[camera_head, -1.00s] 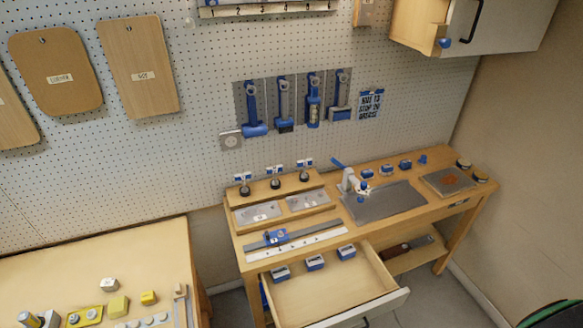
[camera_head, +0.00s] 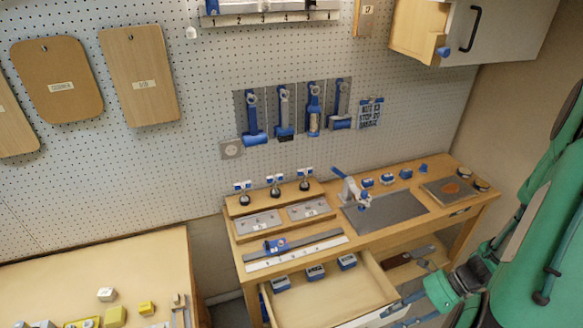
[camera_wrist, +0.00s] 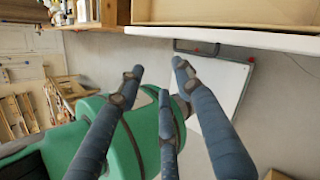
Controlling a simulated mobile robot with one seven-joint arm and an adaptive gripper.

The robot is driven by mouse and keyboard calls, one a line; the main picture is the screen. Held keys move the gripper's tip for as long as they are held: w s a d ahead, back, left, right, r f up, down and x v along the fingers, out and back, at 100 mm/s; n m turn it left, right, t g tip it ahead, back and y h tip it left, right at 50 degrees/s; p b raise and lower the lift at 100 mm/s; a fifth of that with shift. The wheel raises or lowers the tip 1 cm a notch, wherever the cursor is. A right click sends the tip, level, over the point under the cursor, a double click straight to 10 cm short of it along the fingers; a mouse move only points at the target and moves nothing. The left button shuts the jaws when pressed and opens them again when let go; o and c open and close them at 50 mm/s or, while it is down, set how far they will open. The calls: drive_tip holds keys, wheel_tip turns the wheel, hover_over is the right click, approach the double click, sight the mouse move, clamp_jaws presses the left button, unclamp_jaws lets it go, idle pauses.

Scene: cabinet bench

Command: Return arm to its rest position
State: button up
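My green arm (camera_head: 545,220) comes in from the right side of the head view and bends down toward the bench. My gripper (camera_head: 398,312) is at its end, at the front of the open drawer (camera_head: 325,300). Whether it touches the drawer front cannot be told. In the wrist view my gripper (camera_wrist: 160,82) shows three blue-grey fingers spread apart with nothing between them. Part of my own green body shows behind the fingers.
The drawer holds several blue-and-white boxes (camera_head: 315,273). The wooden bench (camera_head: 440,212) carries a small clamp-like device (camera_head: 350,187) on a grey plate. A wall cabinet (camera_head: 500,22) hangs at upper right. A second table (camera_head: 100,265) stands at lower left.

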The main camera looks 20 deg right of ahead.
drive_tip(key=w+a+r+n+g+h, duration=0.1)
drive_tip(key=w+a+r+n+h, duration=0.3)
drive_tip(key=r+n, duration=0.45)
drive_tip(key=w+a+r+n+g+h, duration=0.1)
drive_tip(key=w+a+r+n+h, duration=0.15)
drive_tip(key=a+r+n, duration=0.55)
drive_tip(key=s+a+r+n+t+h, duration=0.1)
drive_tip(key=a+r+n, duration=0.3)
drive_tip(key=r, duration=0.4)
drive_tip(key=s+a+r+n+t+h+b, duration=0.1)
drive_tip(key=a+r+n+t, duration=0.3)
drive_tip(key=r, duration=0.4)
drive_tip(key=a+n, duration=0.1)
drive_tip(key=n, duration=0.1)
drive_tip(key=shift+s+a+r+n, duration=0.15)
drive_tip(key=shift+a+r+n, duration=0.1)
drive_tip(key=shift+r+n, duration=0.1)
